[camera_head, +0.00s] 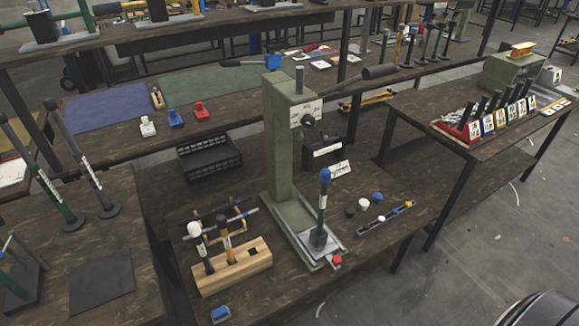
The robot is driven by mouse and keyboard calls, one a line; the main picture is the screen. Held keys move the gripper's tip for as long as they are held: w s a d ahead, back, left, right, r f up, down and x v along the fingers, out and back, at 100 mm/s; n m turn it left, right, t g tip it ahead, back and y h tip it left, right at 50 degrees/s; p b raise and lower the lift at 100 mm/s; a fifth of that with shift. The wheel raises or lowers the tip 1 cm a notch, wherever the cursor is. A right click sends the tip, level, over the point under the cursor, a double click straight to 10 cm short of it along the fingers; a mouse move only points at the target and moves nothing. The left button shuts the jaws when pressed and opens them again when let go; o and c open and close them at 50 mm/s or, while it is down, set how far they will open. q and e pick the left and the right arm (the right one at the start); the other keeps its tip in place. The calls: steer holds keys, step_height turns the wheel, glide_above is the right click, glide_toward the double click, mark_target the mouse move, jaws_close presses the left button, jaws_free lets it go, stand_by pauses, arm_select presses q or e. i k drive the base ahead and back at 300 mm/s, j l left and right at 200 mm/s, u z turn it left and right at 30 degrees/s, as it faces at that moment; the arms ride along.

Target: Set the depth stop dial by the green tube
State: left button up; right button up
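A green rivet press (281,150) stands on the middle bench. A dark round dial (308,121) sits on its head beside a white scale plate (305,108); the markings are too small to read. A green tube (322,205) with a blue cap (325,174) stands upright on the press's base plate (337,243), in a grey block (319,238). Neither of my grippers is in view.
A wooden block (232,267) with handled tools stands left of the press. Small black, white and blue knobs and a strip (388,218) lie to its right. A black crate (209,158) is behind left. A red-based rack (455,131) stands on the right bench.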

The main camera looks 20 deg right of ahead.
mark_target(308, 121)
steer(key=z, duration=0.35)
steer(key=j+z, duration=0.25)
steer(key=z, duration=0.15)
steer(key=j+z, duration=0.2)
steer(key=z, duration=0.15)
steer(key=k+j+z, duration=0.1)
steer(key=z, duration=0.3)
steer(key=k+j+z, duration=0.1)
steer(key=j+z, duration=0.25)
steer(key=k+j, duration=0.55)
steer(key=j, duration=0.3)
